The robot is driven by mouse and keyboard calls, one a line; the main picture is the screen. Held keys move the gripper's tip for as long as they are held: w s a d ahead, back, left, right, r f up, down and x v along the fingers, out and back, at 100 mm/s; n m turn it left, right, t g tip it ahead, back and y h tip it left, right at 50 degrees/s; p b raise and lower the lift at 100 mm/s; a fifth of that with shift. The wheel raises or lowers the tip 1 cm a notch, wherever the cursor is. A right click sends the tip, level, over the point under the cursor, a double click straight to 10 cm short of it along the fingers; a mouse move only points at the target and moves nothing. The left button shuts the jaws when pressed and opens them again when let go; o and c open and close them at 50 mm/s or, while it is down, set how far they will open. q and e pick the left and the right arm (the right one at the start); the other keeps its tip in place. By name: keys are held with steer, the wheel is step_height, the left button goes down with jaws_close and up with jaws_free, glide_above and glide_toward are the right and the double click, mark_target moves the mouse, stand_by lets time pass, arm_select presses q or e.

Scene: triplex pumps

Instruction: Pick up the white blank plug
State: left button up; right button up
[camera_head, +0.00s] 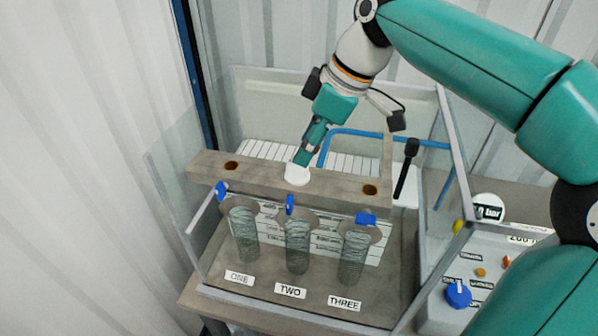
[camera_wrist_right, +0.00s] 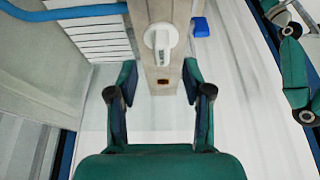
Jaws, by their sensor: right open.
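The white blank plug (camera_head: 297,175) sits upright on the middle of the grey beam (camera_head: 334,190), between two brown holes. It also shows in the right wrist view (camera_wrist_right: 160,42) as a round white disc with a raised grip bar. My right gripper (camera_head: 304,157) points down at the plug from above and partly hides its top in the head view. In the right wrist view its fingers (camera_wrist_right: 159,80) are apart and empty, with the plug just past the tips, roughly centred between them. I cannot tell whether they touch it.
The beam spans a clear-walled tank (camera_head: 165,205). In front hang three ribbed cylinders with blue valves, labelled ONE, TWO and THREE. A blue pipe (camera_head: 350,132) and a black-handled rod (camera_head: 405,170) stand behind and right. A panel with a blue knob (camera_head: 458,294) is at right.

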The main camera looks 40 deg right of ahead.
mark_target(297, 175)
steer(key=shift+p+x, duration=0.55)
steer(key=shift+x, duration=2.1)
steer(key=shift+s, duration=0.1)
jaws_close()
